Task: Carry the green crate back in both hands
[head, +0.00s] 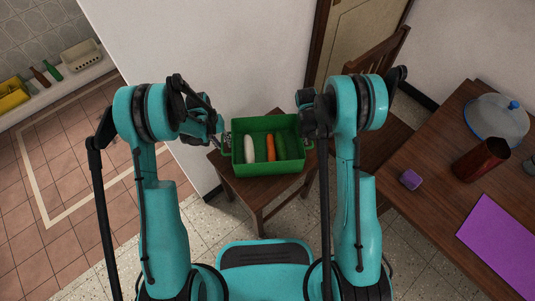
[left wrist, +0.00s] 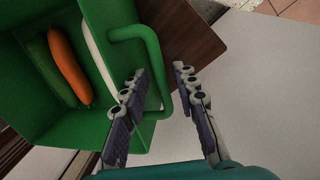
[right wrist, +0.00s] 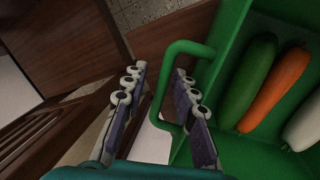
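The green crate (head: 268,167) sits on a small wooden table. It holds a white vegetable (head: 249,150), an orange carrot (head: 271,148) and a green cucumber (head: 281,146). My left gripper (left wrist: 160,72) is open, with its fingers on either side of the crate's left handle (left wrist: 154,52). My right gripper (right wrist: 159,73) is open, with its fingers on either side of the right handle (right wrist: 168,75). Gaps show between the fingers and the handle bars; whether any finger touches is unclear. In the head view my grippers are partly hidden by my own arms.
The small wooden table (head: 253,188) stands close to a white wall. A wooden chair (head: 388,62) stands behind my right arm.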

